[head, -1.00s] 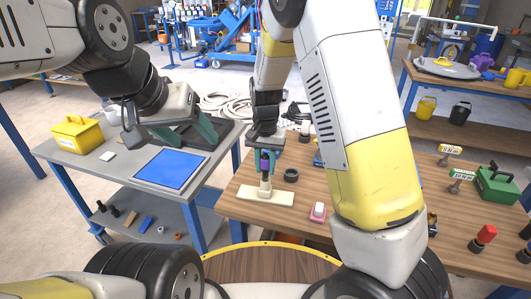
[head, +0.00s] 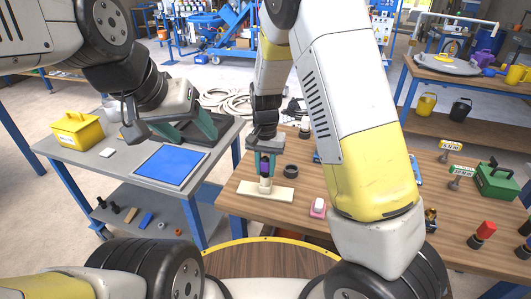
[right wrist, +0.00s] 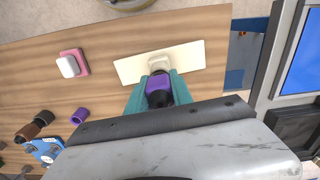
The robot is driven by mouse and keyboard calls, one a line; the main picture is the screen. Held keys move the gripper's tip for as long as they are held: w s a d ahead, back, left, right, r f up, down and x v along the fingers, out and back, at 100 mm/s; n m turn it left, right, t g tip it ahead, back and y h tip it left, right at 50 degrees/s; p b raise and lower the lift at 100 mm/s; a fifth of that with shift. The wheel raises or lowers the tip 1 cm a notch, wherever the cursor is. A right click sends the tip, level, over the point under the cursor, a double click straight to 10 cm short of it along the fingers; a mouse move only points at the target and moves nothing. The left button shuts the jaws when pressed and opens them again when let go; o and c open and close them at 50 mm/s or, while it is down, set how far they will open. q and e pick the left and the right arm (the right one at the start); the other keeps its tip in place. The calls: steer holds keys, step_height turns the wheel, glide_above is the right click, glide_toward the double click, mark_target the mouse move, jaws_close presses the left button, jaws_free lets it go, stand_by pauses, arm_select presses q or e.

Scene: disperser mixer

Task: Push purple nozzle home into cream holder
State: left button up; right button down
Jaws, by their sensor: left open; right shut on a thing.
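The purple nozzle (head: 265,168) is upright between the fingers of my right gripper (head: 264,163), directly over the cream holder (head: 265,193). Its lower end meets the holder's raised socket; how deep it sits is hidden. In the right wrist view the nozzle (right wrist: 158,90) shows its purple body and dark end between the teal fingers of the right gripper (right wrist: 158,88). The holder (right wrist: 189,58) is a flat cream plate with a socket lined up with the nozzle. My left gripper (head: 187,131) is open and empty over the grey table.
A dark ring (head: 291,171) stands on the wooden table just right of the holder. A pink and white block (head: 318,207) lies nearer the front. A second purple piece (right wrist: 80,116) lies on the wood. A blue mat (head: 170,166) and yellow box (head: 77,130) are on the grey table.

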mark_target(266, 157)
steer(key=c, duration=1.1)
jaws_free()
steer(key=shift+o, duration=0.2)
step_height(266, 157, up, 8)
steer(key=shift+f, duration=0.15)
